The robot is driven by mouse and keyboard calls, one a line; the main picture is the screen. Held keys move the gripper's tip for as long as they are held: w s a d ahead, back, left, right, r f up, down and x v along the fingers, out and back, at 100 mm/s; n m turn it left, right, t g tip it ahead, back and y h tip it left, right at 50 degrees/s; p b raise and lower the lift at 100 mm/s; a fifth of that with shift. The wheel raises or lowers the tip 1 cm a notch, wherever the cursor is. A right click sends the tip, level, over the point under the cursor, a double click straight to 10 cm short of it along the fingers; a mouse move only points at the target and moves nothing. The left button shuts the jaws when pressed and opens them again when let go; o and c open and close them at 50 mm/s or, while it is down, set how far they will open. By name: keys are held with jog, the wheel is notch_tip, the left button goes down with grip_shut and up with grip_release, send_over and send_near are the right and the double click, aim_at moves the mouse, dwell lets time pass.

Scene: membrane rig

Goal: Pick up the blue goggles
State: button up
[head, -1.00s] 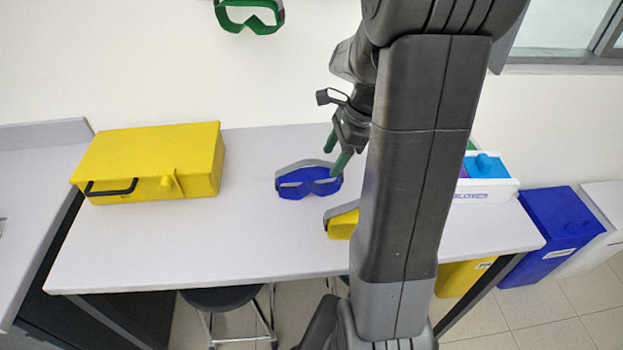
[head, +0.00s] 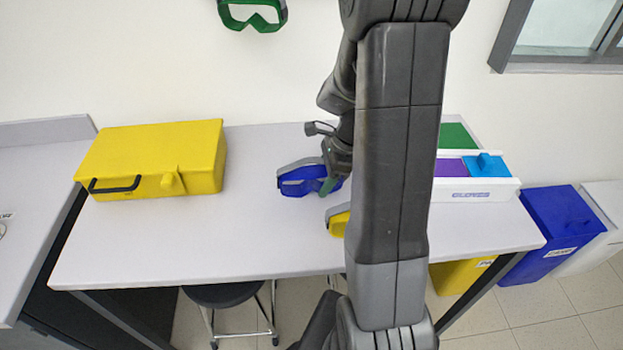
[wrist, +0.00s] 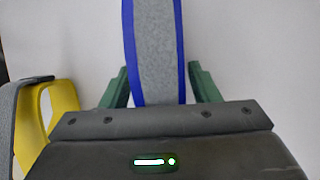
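The blue goggles (head: 299,183) lie on the table, near its middle, in the head view. In the wrist view their grey strap with blue edges (wrist: 156,50) runs down between the two green fingers of my gripper (wrist: 158,88). The fingers stand apart on either side, with a gap to the goggles on each side. In the head view my gripper (head: 328,183) is down at the right part of the goggles and partly covers them. The wrist body hides the lower end of the goggles in the wrist view.
Yellow goggles (head: 338,222) lie close by, partly behind my arm; they also show in the wrist view (wrist: 62,108). A yellow case (head: 150,155) stands on the left of the table (head: 200,245). A white glove bin (head: 470,190) stands at the right. Green goggles (head: 252,22) hang on the wall.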

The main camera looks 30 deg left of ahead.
aim_at(317, 160)
jog(key=c, duration=0.8)
notch_tip(317, 160, up, 10)
jog(key=shift+f, duration=0.1)
notch_tip(317, 160, up, 9)
jog(key=p, duration=0.7)
jog(key=shift+f+p, duration=0.2)
jog(key=shift+p, duration=0.2)
